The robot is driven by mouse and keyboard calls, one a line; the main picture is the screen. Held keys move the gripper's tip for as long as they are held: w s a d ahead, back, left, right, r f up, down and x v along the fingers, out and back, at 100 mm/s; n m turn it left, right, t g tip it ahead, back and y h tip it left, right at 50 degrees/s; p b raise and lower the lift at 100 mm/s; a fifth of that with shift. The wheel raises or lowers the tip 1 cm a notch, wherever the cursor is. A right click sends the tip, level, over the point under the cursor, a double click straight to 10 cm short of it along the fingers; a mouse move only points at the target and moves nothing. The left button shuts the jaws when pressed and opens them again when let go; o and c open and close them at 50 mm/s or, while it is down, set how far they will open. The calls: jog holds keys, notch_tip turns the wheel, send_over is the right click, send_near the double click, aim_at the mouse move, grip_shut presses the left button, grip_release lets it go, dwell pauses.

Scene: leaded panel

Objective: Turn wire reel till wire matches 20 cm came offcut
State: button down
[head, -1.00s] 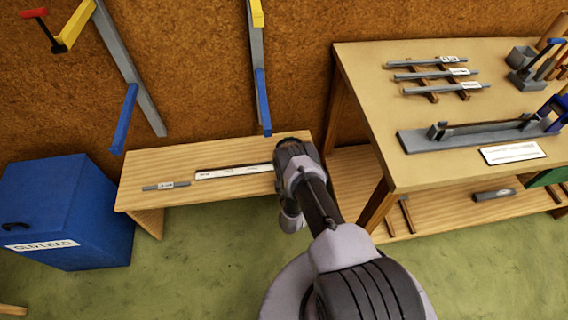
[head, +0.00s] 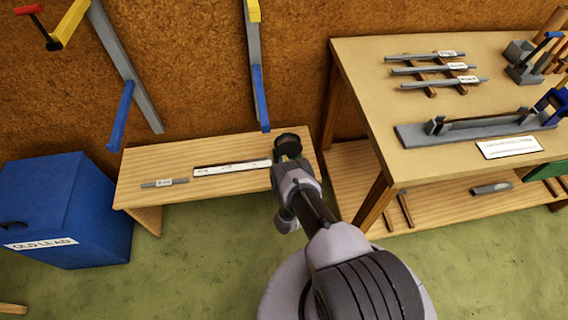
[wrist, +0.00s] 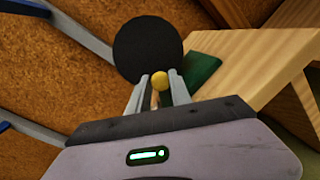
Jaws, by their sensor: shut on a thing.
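The wire reel shows as a dark disc (head: 287,142) at the right end of the low bench, and as a large black disc (wrist: 147,48) in the wrist view. My gripper (wrist: 158,82) is shut on the reel's crank, with its yellow knob (wrist: 160,88) between the fingers. In the head view my wrist hides the fingertips and part of the reel. The came offcut, a short grey bar with a white label (head: 164,183), lies at the bench's left. A long white marked strip (head: 231,168) lies between offcut and reel. I cannot make out any wire.
The low bench (head: 215,150) stands against the brown wall. A blue old lead bin (head: 60,200) is at its left. A taller workbench (head: 370,90) at the right holds labelled bars (head: 432,69) and a grey fixture (head: 470,130). Wall brackets with blue arms (head: 121,115) hang above.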

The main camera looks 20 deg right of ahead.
jog(key=n, duration=0.2)
jog(key=shift+s+d+f+n, duration=0.1)
jog(key=shift+d+f+n, duration=0.05)
jog(key=shift+d+n, duration=0.2)
jog(key=shift+d+n+h, duration=0.25)
jog(key=shift+n+h, duration=0.15)
jog(key=shift+n, duration=0.15)
jog(key=c, duration=1.2)
grip_release()
jog(key=shift+o, duration=0.2)
jog(key=shift+s, duration=0.1)
